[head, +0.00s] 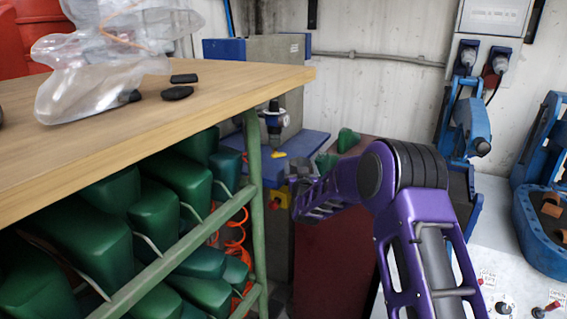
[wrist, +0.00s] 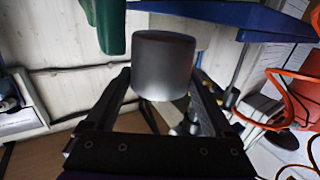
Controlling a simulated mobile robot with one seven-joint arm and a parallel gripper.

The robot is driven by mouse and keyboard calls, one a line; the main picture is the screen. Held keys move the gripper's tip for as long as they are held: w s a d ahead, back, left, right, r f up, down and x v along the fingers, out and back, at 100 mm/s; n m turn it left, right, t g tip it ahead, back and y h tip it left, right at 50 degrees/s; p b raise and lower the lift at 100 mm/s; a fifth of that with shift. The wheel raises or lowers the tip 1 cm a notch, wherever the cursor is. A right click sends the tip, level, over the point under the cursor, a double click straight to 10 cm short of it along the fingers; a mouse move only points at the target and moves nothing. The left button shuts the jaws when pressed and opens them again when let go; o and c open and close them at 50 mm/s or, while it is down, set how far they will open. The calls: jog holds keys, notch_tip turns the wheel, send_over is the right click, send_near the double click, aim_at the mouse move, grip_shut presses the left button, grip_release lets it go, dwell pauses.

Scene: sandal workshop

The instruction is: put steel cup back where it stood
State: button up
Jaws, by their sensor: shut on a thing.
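The steel cup (wrist: 163,62), a smooth dark grey cylinder, shows in the wrist view between the two fingers of my gripper (wrist: 165,82). My gripper is shut on it, with one finger on each side. The cup's far side is hidden. I cannot make out the cup in the head view, where my purple arm reaches away toward the blue bench and the dark red cabinet. I cannot tell whether the cup touches any surface.
A wooden table (head: 240,88) bears a clear plastic bag (head: 105,65); green shoe lasts (head: 95,235) fill the rack below. A blue bench (head: 300,146) and dark red cabinet (head: 325,250) stand behind. In the wrist view, a green object (wrist: 109,25) and orange hose (wrist: 285,72) are near the cup.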

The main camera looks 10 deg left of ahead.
jog(key=w+d+r+m+h, duration=0.1)
jog(key=w+d+r, duration=0.1)
jog(key=d, duration=1)
jog(key=w+d+r+h, duration=0.1)
jog(key=w+d+r, duration=0.15)
jog(key=d, duration=0.85)
jog(key=f, duration=0.5)
jog(key=shift+s+d+f, duration=0.15)
jog(key=shift+s+d, duration=0.15)
jog(key=shift+d, duration=0.1)
jog(key=shift+f, duration=2.2)
jog(key=shift+f, duration=0.1)
jog(key=o, duration=1.2)
jog(key=shift+o, duration=0.2)
